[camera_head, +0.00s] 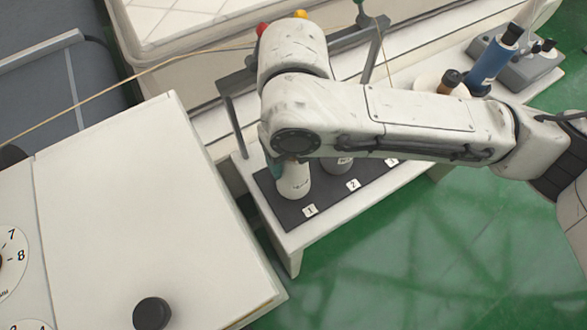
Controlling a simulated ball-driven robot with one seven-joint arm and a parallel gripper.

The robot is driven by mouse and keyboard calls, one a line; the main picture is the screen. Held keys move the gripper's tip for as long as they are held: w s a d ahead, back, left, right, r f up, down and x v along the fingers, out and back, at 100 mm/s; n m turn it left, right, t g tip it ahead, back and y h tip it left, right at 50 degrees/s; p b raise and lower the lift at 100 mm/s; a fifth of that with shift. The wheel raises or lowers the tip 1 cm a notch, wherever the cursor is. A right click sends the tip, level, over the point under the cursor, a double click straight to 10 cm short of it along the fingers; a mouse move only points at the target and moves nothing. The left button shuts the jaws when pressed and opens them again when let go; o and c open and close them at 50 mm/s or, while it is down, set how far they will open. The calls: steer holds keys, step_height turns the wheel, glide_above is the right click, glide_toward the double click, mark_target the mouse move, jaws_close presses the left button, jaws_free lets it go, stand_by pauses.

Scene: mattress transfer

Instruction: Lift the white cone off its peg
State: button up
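A white, roughly cone-shaped object (294,181) with small print on its side stands on a dark mat (325,203) behind the label 1. Its top is hidden under the joint of my arm, so I cannot see a peg. A greyish object (339,164) stands behind label 2, mostly hidden by my arm. My arm reaches in from the right and covers much of the bench. My gripper cannot be made out. A small teal patch shows just left of the white object; I cannot tell what it is.
The mat lies on a narrow white bench (295,242). A large white cabinet (140,200) with a black knob (152,313) stands at left. A thin cord crosses the upper left. Green floor (420,260) is clear.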

jaws_close()
stand_by(0.4)
step_height(320, 180, up, 10)
stand_by(0.7)
